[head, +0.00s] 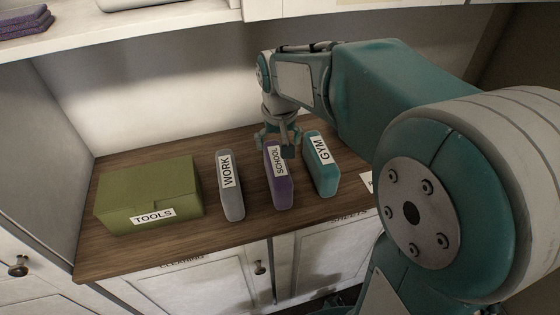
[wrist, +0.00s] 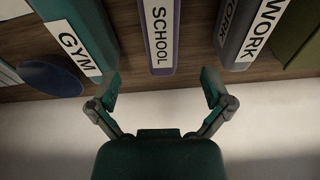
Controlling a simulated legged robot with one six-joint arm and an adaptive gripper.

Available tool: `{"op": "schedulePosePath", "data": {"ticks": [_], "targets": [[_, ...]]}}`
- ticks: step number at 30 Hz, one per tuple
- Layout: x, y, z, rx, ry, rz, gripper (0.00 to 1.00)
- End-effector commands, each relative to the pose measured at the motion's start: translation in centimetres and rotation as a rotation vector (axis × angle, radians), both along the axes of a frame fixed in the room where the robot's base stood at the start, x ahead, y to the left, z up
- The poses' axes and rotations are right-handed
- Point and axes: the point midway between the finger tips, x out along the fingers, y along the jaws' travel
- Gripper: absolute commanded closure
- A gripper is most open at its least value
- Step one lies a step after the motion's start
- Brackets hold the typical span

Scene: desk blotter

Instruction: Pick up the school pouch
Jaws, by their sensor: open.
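The purple school pouch (head: 282,192) stands upright on the wooden counter, with a white SCHOOL label on top. It also shows in the wrist view (wrist: 160,30), upper middle. My gripper (head: 284,143) is at the back end of the pouch in the head view and hides part of it. In the wrist view my gripper (wrist: 160,84) is open and empty, one finger towards each side of the pouch's line. The pouch lies ahead of the fingertips, and I cannot tell the exact gap.
A teal GYM pouch (head: 322,172) stands close on the right. A grey WORK pouch (head: 231,195) stands on the left, with bare counter between. A green TOOLS box (head: 150,190) is farther left. A dark blue round thing (wrist: 50,78) lies near GYM. A shelf (head: 130,45) hangs above.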

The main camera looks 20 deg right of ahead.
Motion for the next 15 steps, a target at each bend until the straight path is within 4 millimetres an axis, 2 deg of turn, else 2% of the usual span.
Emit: {"op": "schedulePosePath", "data": {"ticks": [4,10,15], "targets": [[0.4,0.0,-0.8,0.001,0.009,-0.001,0.00],[0.9,-0.8,-4.0,0.008,0.010,-0.003,0.00],[1.1,-1.1,-5.7,0.011,0.007,-0.002,0.00]]}}
